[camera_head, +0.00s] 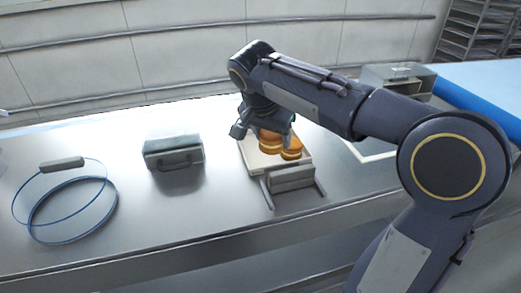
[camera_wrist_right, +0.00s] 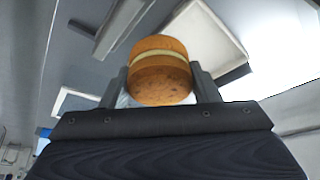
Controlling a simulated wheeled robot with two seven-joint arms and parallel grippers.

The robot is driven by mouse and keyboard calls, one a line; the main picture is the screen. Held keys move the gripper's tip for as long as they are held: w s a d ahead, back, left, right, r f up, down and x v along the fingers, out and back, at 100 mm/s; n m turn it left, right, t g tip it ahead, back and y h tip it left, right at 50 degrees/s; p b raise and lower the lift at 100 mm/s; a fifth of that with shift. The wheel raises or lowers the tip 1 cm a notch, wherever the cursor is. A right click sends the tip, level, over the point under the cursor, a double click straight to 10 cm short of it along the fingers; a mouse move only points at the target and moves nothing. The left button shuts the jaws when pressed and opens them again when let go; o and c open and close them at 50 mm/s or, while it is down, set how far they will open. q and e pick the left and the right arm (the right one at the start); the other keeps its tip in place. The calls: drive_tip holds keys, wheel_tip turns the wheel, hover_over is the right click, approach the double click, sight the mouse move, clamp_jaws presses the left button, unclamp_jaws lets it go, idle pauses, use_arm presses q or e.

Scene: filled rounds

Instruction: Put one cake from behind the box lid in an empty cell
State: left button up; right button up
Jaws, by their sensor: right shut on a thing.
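My right gripper (camera_head: 265,135) is shut on a round two-layer cake (camera_head: 269,141), golden brown with a pale filling. In the right wrist view this cake (camera_wrist_right: 160,72) sits between the two fingers (camera_wrist_right: 160,90). In the head view it is over a cream tray (camera_head: 255,160); the gap below it cannot be judged. A second similar cake (camera_head: 291,152) shows just right of it. A box with grey walls (camera_head: 378,78) stands at the back right, with something brownish showing inside. My forearm hides part of it, and its cells cannot be made out. My left gripper is out of view.
A grey stand with legs (camera_head: 291,180) is at the tray's front edge. A grey box with a handle (camera_head: 174,152) and a blue wire hoop (camera_head: 72,210) stand to the left. A white frame (camera_head: 366,150) lies to the right. Steel table (camera_head: 150,225) is bare in front.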

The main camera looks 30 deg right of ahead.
hover_over(264, 158)
drive_tip(key=s+a, duration=0.1)
drive_tip(key=f, duration=0.6)
drive_tip(key=shift+s+a+f+p, duration=0.1)
drive_tip(key=shift+s+a+p, duration=0.1)
drive_tip(key=shift+p, duration=0.15)
drive_tip(key=shift+w+f, duration=0.15)
drive_tip(key=shift+f, duration=0.8)
drive_tip(key=shift+w+f, duration=0.15)
drive_tip(key=shift+f, duration=0.8)
drive_tip(key=shift+f, duration=0.2)
drive_tip(key=o, duration=0.7)
drive_tip(key=shift+r, duration=0.1)
